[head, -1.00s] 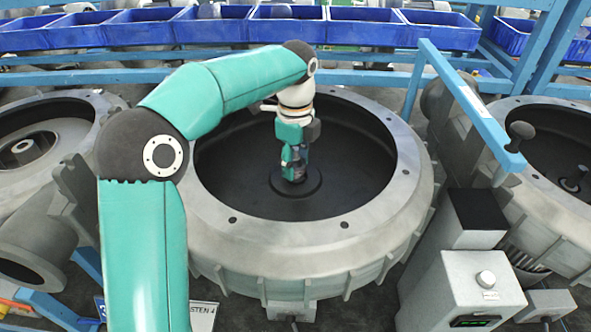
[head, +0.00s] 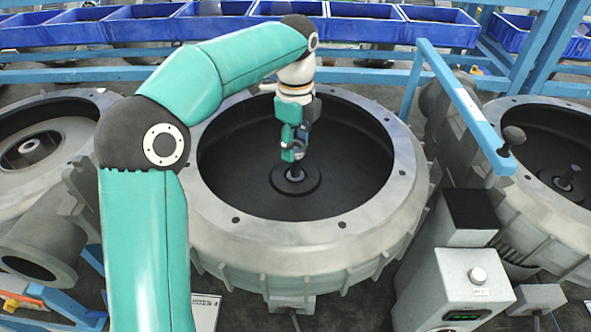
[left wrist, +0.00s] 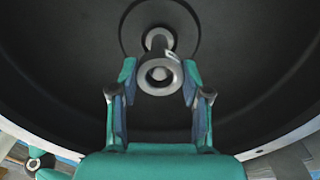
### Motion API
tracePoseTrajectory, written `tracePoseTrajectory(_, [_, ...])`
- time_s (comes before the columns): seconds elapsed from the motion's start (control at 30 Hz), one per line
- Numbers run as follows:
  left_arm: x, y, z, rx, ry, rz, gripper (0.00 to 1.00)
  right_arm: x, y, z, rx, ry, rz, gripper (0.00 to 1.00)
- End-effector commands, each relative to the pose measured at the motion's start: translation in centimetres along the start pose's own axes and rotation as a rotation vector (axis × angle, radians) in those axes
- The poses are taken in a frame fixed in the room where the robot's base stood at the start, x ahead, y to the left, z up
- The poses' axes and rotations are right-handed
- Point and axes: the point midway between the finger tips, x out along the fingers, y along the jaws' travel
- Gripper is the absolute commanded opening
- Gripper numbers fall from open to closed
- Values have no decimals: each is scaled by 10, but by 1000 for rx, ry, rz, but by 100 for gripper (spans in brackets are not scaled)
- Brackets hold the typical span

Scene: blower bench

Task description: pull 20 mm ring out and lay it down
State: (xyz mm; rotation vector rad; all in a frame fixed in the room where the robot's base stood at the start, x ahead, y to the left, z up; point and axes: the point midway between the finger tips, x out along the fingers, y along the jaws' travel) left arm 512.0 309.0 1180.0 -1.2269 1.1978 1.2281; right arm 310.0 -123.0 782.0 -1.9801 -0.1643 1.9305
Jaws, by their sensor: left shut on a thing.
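My left gripper (head: 293,152) is inside the open blower casing (head: 235,215), pointing down over its centre. Its fingers are shut on the 20 mm ring, a grey metal ring (left wrist: 158,76) with a round hole that shows between the fingertips in the left wrist view. A short upright shaft (head: 295,173) stands in the round hub of the casing floor, just below the fingertips. The shaft also shows behind the ring in the left wrist view (left wrist: 158,40). In the head view the fingers mostly hide the ring. My right gripper is not in view.
The casing's wide pale rim surrounds the gripper and arm. Similar casings stand at the left (head: 50,140) and right (head: 540,185). A blue frame bar (head: 465,95) and a grey control box (head: 462,285) are at the right. Blue bins (head: 290,30) line the back.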

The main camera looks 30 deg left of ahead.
Motion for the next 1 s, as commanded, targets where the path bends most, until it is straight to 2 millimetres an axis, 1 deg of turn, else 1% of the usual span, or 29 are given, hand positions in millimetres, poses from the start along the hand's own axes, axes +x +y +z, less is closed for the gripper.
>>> tracePoseTrajectory(0.8, [-41,0,0,0,0,-2,0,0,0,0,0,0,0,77])
tracePoseTrajectory(1.0, [-46,0,0,0,0,-1,0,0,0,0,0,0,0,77])
